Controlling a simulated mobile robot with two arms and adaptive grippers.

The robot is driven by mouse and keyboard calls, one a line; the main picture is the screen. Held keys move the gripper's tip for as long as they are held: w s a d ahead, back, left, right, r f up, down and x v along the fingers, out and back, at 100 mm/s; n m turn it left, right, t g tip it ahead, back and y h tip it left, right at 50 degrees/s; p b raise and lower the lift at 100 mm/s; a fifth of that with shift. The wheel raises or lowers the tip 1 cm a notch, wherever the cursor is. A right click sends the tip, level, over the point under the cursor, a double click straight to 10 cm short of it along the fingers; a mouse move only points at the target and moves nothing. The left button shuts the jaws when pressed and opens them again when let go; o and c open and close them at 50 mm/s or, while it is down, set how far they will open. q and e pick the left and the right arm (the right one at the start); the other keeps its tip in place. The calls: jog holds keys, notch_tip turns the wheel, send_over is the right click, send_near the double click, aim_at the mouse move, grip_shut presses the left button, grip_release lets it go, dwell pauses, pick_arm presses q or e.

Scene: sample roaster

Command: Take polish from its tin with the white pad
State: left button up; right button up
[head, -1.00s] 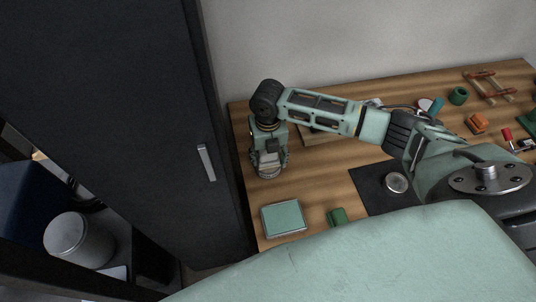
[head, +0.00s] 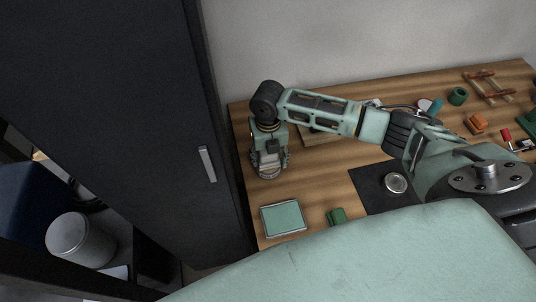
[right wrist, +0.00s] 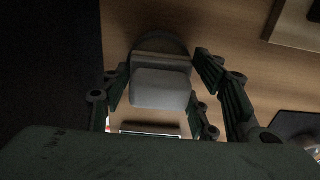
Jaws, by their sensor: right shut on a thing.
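My right gripper (head: 270,167) points down over the left end of the wooden table, near the dark cabinet. In the right wrist view its fingers (right wrist: 168,90) are on both sides of the whitish pad (right wrist: 160,90), and it is shut on it. A dark round rim (right wrist: 160,42), probably the polish tin, shows just beyond the pad. The pad and gripper cover most of it, so its contents are hidden. I cannot tell whether the pad touches it. My left gripper is not in view.
A teal-topped square tray (head: 284,218) and a green block (head: 336,216) are in front of the gripper. A silver round object (head: 396,183) is on a black mat (head: 372,192). A tall dark cabinet (head: 120,120) stands close on the left. Some wood between is bare.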

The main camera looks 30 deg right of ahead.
jog(key=shift+r+p, duration=3.2)
jog(key=shift+r, duration=0.25)
jog(key=shift+f, duration=0.1)
jog(key=shift+w, duration=0.1)
